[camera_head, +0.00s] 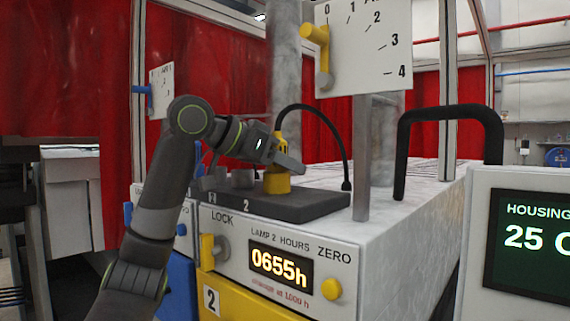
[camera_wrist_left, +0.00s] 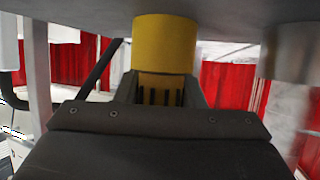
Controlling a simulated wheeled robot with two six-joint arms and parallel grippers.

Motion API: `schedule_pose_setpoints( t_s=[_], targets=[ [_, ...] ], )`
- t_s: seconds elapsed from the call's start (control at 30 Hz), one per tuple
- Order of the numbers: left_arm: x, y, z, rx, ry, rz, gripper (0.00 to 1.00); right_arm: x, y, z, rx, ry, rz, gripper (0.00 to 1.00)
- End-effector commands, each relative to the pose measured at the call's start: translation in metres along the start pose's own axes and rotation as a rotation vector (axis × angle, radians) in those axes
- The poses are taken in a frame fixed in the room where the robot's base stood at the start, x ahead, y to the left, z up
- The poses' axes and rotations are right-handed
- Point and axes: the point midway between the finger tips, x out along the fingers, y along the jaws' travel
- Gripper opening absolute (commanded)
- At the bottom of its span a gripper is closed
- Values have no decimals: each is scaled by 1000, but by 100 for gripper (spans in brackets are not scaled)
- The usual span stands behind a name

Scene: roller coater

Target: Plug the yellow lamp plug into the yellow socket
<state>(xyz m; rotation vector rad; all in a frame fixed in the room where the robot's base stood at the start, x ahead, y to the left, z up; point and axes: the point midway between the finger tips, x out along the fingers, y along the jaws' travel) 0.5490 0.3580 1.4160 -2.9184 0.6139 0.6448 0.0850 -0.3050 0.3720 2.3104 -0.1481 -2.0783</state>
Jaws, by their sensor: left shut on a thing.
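My left gripper (camera_head: 290,165) is shut on the yellow lamp plug (camera_head: 278,136), with the plug's top showing above the fingers and a black cable arching from it to the right. The yellow socket (camera_head: 277,184) stands on the dark plate directly below the gripper. In the left wrist view the plug's ribbed body (camera_wrist_left: 160,90) is between the fingers, against the yellow socket (camera_wrist_left: 165,45). Plug and socket look lined up; I cannot tell how deep the plug sits. My right gripper is not in view.
The dark plate (camera_head: 310,206) marked 2 carries grey round fittings (camera_head: 242,179) left of the socket. A metal post (camera_head: 361,160) and a black handle (camera_head: 402,155) stand to the right. Below are a lamp hours display (camera_head: 281,268) and a yellow lock lever (camera_head: 207,252).

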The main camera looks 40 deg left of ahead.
Motion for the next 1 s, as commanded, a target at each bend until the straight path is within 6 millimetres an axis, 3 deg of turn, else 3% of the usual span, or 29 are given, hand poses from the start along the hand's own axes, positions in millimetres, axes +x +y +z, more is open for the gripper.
schedule_pose_setpoints(
  t_s=[0.37, 0.4, 0.57, 0.87, 1.0],
  targets=[
    [1, 0, 2, 0, 0, 0, 11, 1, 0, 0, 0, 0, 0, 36],
    [1, 0, 2, 0, 0, 0, 39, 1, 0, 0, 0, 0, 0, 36],
    [1, 0, 2, 0, 0, 0, 60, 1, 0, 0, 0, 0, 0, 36],
    [0, 0, 2, 0, 0, 0, 61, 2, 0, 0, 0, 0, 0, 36],
    [-13, -1, 2, 0, 1, -3, 61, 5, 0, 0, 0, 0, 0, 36]
  ],
)
